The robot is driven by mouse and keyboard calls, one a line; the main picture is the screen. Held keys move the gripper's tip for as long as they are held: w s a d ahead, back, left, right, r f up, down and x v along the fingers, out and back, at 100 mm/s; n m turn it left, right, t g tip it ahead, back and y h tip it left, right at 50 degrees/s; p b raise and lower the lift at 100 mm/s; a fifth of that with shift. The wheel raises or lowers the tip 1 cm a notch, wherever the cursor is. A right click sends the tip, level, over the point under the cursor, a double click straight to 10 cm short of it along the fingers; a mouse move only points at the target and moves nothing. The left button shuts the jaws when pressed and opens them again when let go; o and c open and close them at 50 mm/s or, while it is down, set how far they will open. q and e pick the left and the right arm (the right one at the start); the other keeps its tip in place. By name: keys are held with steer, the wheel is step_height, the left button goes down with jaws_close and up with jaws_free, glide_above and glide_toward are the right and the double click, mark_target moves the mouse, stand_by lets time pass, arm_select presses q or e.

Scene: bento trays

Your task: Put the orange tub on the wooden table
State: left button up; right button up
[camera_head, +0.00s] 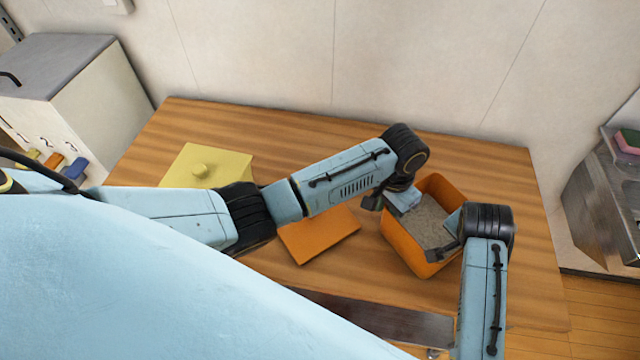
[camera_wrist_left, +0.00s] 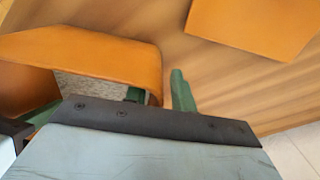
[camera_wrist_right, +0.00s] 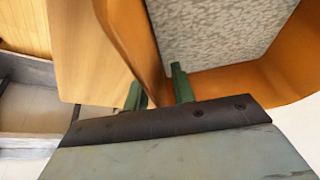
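The orange tub (camera_head: 405,246) is an open box with grey speckled contents, over the right part of the wooden table (camera_head: 500,185). I cannot tell whether its base touches the table. My left gripper (camera_head: 405,202) is at its far left wall; in the left wrist view the green fingers (camera_wrist_left: 158,93) straddle the wall (camera_wrist_left: 110,60), seemingly closed on it. My right gripper (camera_head: 447,250) is at the opposite wall; in the right wrist view the fingers (camera_wrist_right: 158,90) sit either side of the wall (camera_wrist_right: 130,35). The grippers hide parts of the rim.
A flat orange panel (camera_head: 315,238) lies left of the tub. A yellow piece with a knob (camera_head: 222,170) lies farther left. A numbered cabinet (camera_head: 110,85) stands at the left, a metal unit (camera_head: 600,205) at the right. The table is clear along the back.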

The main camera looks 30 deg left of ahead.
steer(key=shift+r, duration=0.1)
arm_select(q)
step_height(320, 180, up, 12)
steer(key=shift+a, duration=0.2)
arm_select(e)
steer(key=v, duration=1.2)
stand_by(0.3)
